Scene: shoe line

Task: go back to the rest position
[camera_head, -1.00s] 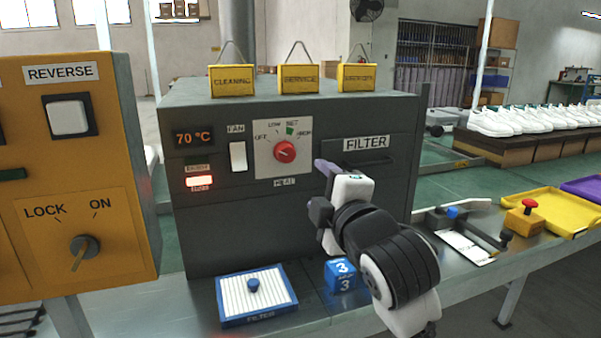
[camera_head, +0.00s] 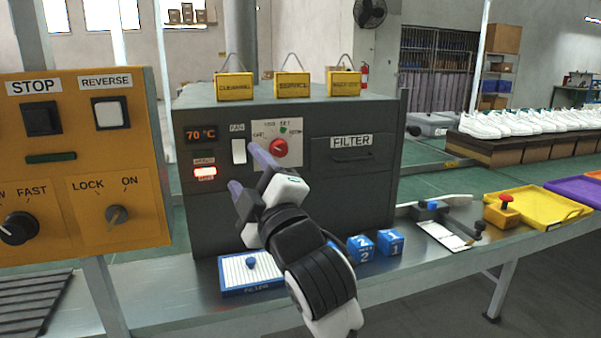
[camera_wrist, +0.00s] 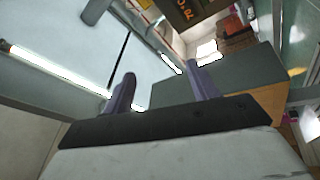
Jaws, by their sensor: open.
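My gripper (camera_head: 248,173) is in front of the dark grey oven box (camera_head: 290,215), with its two purple fingers apart and nothing between them. In the head view the upper finger overlaps the area just below the white FAN switch (camera_head: 238,151) and left of the red dial (camera_head: 278,147). I cannot tell whether the fingers touch the panel. In the wrist view my gripper (camera_wrist: 160,90) also shows two spread fingers, with the tilted panel behind them. The display reads 70 °C (camera_head: 200,135), and a red-lit switch (camera_head: 205,172) glows below it.
A blue-framed filter (camera_head: 235,278) and blue numbered cubes (camera_head: 390,242) lie on the metal bench below my arm. An orange control panel (camera_head: 75,160) stands at left. A yellow tray (camera_head: 540,208) and an emergency-stop box (camera_head: 502,212) are at right.

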